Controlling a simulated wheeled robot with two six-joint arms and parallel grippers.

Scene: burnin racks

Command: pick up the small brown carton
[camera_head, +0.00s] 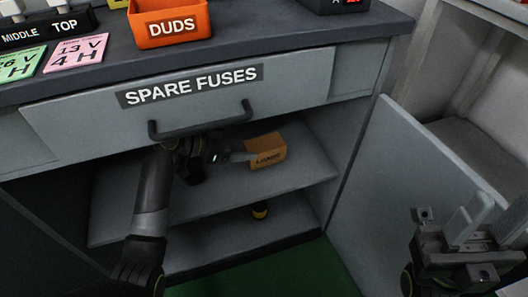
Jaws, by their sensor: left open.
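The small brown carton (267,150) stands on the upper shelf inside the open cabinet, with dark print on its front. My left gripper (243,154) reaches in under the drawer handle and is open. Its fingers are at the carton's left side; one finger passes close to the carton's left end, and I cannot tell whether it touches. My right gripper (466,228) is at the lower right, in front of the open cabinet door and away from the carton. Its finger gap is not clear.
The shut SPARE FUSES drawer (300,82) with its dark handle (203,122) is just above the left gripper. The cabinet door (385,190) stands open to the right. A small yellow-and-black thing (260,211) sits on the lower shelf. An orange DUDS bin (168,22) stands on the countertop.

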